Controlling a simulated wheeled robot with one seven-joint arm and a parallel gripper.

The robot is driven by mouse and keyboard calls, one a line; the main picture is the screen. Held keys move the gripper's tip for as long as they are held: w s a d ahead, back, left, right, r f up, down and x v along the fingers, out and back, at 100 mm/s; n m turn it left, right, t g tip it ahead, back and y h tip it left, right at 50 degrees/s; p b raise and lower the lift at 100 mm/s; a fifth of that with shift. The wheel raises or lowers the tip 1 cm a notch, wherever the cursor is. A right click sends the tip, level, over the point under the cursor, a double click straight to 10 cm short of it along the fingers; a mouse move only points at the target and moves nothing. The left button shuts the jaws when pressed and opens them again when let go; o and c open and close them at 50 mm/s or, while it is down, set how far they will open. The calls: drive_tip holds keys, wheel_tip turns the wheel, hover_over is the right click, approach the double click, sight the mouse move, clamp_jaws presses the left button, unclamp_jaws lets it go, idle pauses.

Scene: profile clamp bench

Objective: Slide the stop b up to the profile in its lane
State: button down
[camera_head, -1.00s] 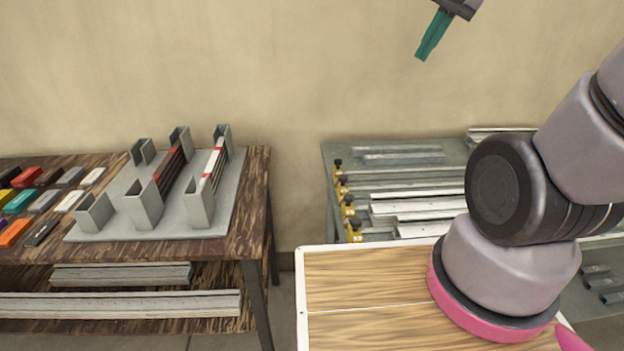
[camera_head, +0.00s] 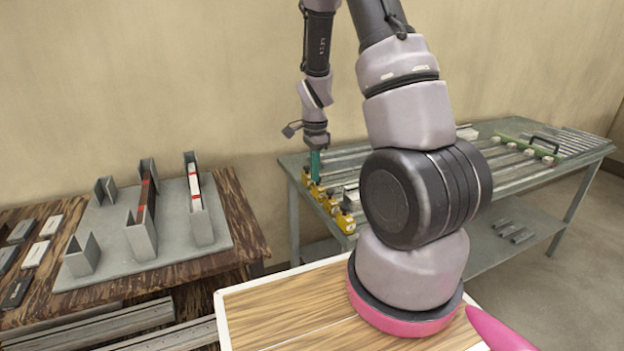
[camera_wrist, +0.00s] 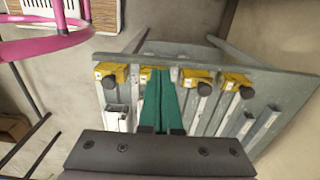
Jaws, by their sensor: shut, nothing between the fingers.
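Several yellow stops with black knobs stand in a row along the bench's left end in the head view, the nearest (camera_head: 346,221) lowest in the picture. I see no letters telling which is stop b. In the wrist view the row runs across the top, with one stop (camera_wrist: 110,74) at left and others (camera_wrist: 197,79) and (camera_wrist: 237,82) at right. My gripper (camera_head: 315,153) points down with its teal fingers shut and empty. In the wrist view its fingertips (camera_wrist: 160,73) partly hide the second stop from the left. Contact cannot be told. Grey profiles (camera_wrist: 117,114) lie in lanes beyond the stops.
The grey bench (camera_head: 500,195) has a lower shelf. Its far right end carries a black handle (camera_head: 545,142) and a green bar (camera_head: 550,160). A wooden table (camera_head: 243,215) with a grey rack (camera_head: 110,225) stands at left. A gap separates the tables.

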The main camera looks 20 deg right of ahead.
drive_tip(key=shift+f, duration=3.45)
drive_tip(key=shift+w+d, duration=0.2)
drive_tip(key=shift+d, duration=4.75)
drive_tip(key=shift+a, duration=0.85)
drive_tip(key=shift+r, duration=0.15)
wheel_tip(320, 180, up, 7)
drive_tip(key=shift+a, duration=0.15)
